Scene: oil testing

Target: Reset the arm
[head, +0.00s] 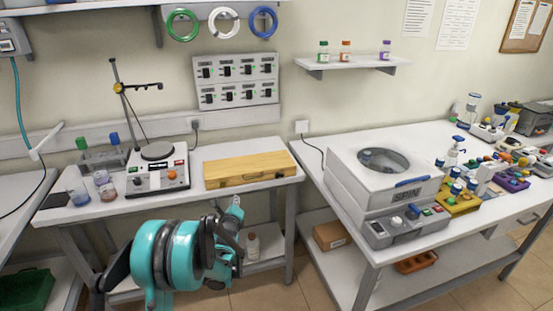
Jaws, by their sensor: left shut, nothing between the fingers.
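My left arm comes in low in the head view, its teal and black links in front of the left bench. My left gripper (234,212) is at the end of this arm, just below the front edge of the bench and under the wooden box. Its fingers are shut and hold nothing. It is apart from the bench-top objects. My right gripper is not in the view.
The left bench (215,193) carries a hotplate stirrer (158,170), a wooden box (248,169) and beakers (77,186). The right bench (310,153) carries a centrifuge (385,180) and several bottles. A floor gap lies between the benches.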

